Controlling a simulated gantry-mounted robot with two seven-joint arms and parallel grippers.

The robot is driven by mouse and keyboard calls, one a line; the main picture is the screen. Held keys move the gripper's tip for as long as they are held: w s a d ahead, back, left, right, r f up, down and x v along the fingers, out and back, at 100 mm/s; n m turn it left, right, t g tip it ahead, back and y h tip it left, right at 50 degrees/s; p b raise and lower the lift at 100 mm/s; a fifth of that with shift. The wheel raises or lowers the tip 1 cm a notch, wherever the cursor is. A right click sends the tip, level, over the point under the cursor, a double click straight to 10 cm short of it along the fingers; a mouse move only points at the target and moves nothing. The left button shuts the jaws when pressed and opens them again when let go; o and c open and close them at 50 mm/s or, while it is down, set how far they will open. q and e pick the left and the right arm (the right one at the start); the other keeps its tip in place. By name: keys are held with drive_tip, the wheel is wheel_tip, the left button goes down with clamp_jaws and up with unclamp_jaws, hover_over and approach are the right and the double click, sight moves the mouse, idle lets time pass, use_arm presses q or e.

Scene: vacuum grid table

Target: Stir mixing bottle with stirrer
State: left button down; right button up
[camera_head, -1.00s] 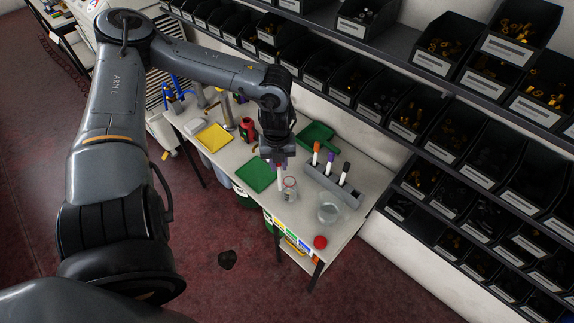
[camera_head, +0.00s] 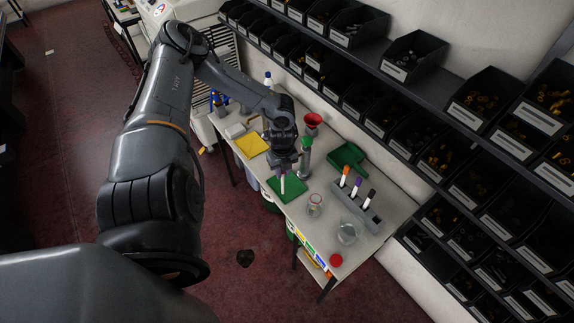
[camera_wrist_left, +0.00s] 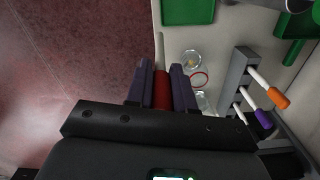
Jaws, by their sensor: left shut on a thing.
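My left gripper (camera_head: 284,168) is shut on the stirrer, whose white rod (camera_head: 282,185) points down over the green mat. Its red handle (camera_wrist_left: 161,90) shows between the fingers in the left wrist view. The mixing bottle (camera_head: 315,206) is a small clear glass bottle standing upright on the table, right of the stirrer and apart from it in the head view. In the left wrist view the bottle (camera_wrist_left: 193,62) has a red ring at its opening. My right gripper is not in view.
A grey rack (camera_head: 376,222) holds stirrers with orange, purple and black handles. A glass beaker (camera_head: 348,232) and a red cap (camera_head: 336,260) are near the table's right end. A green mat (camera_head: 292,192), yellow mat (camera_head: 252,145) and green tray (camera_head: 348,157) also lie there. Shelved bins (camera_head: 415,133) line the wall.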

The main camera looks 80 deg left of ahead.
use_arm(q)
drive_tip(key=w+d+r+p, duration=0.6)
drive_tip(key=w+r+p, duration=0.3)
drive_tip(key=w, duration=0.2)
drive_tip(key=shift+w+r, duration=0.3)
drive_tip(key=shift+w, duration=0.05)
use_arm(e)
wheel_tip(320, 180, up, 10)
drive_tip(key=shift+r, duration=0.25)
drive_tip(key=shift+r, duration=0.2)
